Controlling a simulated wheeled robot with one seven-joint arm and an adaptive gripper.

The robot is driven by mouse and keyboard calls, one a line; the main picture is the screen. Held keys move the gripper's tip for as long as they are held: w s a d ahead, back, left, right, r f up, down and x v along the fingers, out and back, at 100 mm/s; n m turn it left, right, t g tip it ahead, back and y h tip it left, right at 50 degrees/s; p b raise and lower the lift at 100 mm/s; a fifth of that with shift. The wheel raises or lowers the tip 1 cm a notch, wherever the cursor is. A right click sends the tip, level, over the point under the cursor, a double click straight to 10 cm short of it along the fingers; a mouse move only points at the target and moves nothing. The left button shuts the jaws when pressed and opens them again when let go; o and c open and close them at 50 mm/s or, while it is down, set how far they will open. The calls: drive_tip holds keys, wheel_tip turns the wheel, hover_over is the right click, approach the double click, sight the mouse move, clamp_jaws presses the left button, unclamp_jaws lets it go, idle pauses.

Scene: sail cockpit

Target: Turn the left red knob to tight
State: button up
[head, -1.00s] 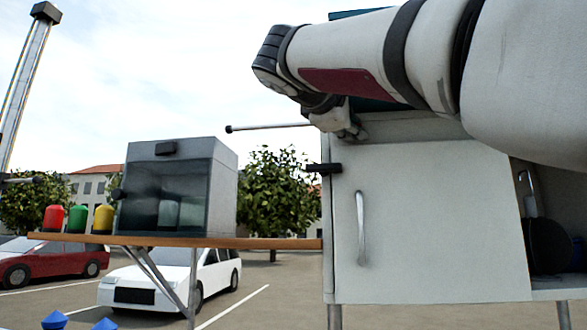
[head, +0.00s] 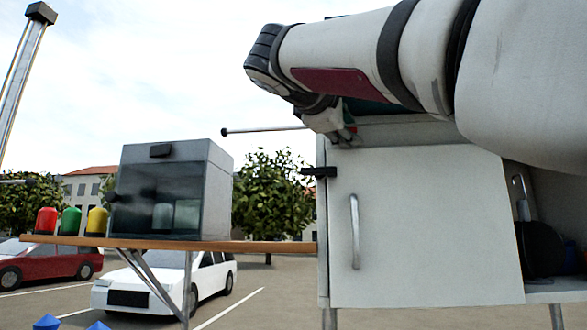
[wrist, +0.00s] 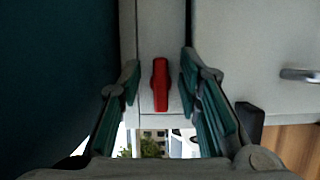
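One red knob (wrist: 160,84) shows in the wrist view, with its long bar upright in the picture, on a pale narrow panel (wrist: 148,35). My gripper (wrist: 160,78) is open, with one teal-padded finger on each side of the knob. Gaps show between the fingers and the knob, and I see no contact. No second red knob shows, and no tight mark can be read. In the head view my gripper (head: 338,122) is at the top left of the white cabinet (head: 425,225), partly hidden by my arm.
A dark teal surface (wrist: 55,70) fills the left of the wrist view. A grey glass-fronted box (head: 172,190) and red, green and yellow canisters (head: 70,221) stand on a wooden shelf (head: 255,246) left of the cabinet. A thin rod (head: 262,130) sticks out leftward near my gripper.

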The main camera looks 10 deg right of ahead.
drive_tip(key=v, duration=1.1)
drive_tip(key=shift+a, duration=0.15)
drive_tip(key=shift+s, duration=0.15)
drive_tip(key=s+d+f+m+g+y, duration=0.1)
drive_tip(key=d+f+g+y, duration=0.1)
drive_tip(key=f, duration=0.8)
drive_tip(key=s+d+f+g+y, duration=0.1)
drive_tip(key=s+d+f+y, duration=0.15)
drive_tip(key=f, duration=0.65)
drive_tip(key=s+d+f+m+g+y, duration=0.1)
drive_tip(key=d+f+g, duration=0.1)
drive_tip(key=f, duration=0.8)
drive_tip(key=s+f+m+g+y, duration=0.1)
drive_tip(key=s+f+m+y, duration=0.2)
drive_tip(key=f, duration=0.8)
drive_tip(key=s+f+m+g+y, duration=0.2)
drive_tip(key=s+f+m+y, duration=0.1)
drive_tip(key=s+f, duration=0.5)
wheel_tip(320, 180, down, 4)
drive_tip(key=shift+d+r+m, duration=0.1)
drive_tip(key=shift+d+m, duration=0.15)
drive_tip(key=shift+m, duration=0.65)
drive_tip(key=shift+s, duration=0.1)
